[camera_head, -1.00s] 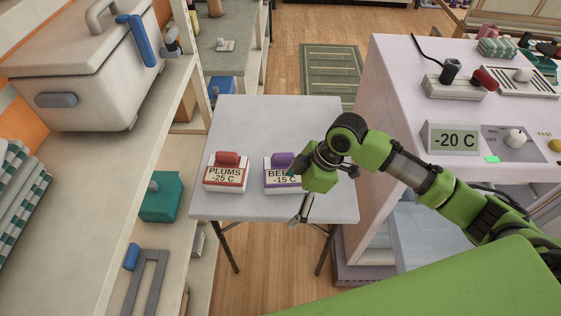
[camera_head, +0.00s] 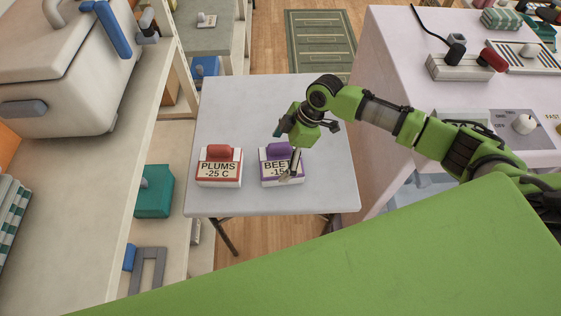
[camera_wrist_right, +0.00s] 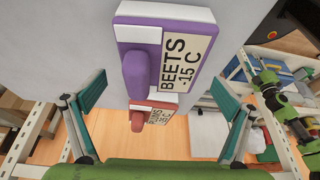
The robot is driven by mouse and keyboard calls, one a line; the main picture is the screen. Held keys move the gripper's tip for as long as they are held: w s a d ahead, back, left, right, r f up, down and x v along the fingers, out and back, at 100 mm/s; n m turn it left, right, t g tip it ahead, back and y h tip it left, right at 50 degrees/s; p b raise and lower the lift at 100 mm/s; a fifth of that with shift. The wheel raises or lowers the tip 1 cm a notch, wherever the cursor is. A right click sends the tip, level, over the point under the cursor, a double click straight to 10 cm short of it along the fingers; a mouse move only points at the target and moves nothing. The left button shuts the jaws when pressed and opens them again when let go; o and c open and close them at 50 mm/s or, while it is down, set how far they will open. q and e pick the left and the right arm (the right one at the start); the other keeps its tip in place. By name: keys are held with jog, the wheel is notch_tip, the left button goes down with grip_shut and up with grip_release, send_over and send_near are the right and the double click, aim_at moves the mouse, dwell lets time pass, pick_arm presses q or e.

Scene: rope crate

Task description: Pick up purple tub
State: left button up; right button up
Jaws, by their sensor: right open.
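The purple tub (camera_head: 272,155), labelled BEETS -15 C, stands upright on the small grey table. My right gripper (camera_head: 288,155) is at the tub in the head view, with a finger overlapping its label. In the right wrist view the tub (camera_wrist_right: 143,32) lies ahead of the gripper, its purple handle (camera_wrist_right: 138,73) pointing toward the space between the fingers. The right gripper (camera_wrist_right: 160,110) is open with nothing between its pads. My left gripper is not in view.
A red tub (camera_head: 218,168), labelled PLUMS -25 C, stands just left of the purple one. The grey table (camera_head: 260,100) is otherwise clear.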

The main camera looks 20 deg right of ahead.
aim_at(277, 161)
jog(key=shift+p+x, duration=0.45)
jog(key=shift+x, duration=1.7)
jog(key=shift+a+f, duration=0.1)
jog(key=shift+f, duration=0.15)
jog(key=shift+s+f, duration=0.1)
jog(key=c, duration=1.2)
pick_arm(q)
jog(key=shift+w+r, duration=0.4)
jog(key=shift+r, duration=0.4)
pick_arm(e)
jog(key=shift+c, duration=1.2)
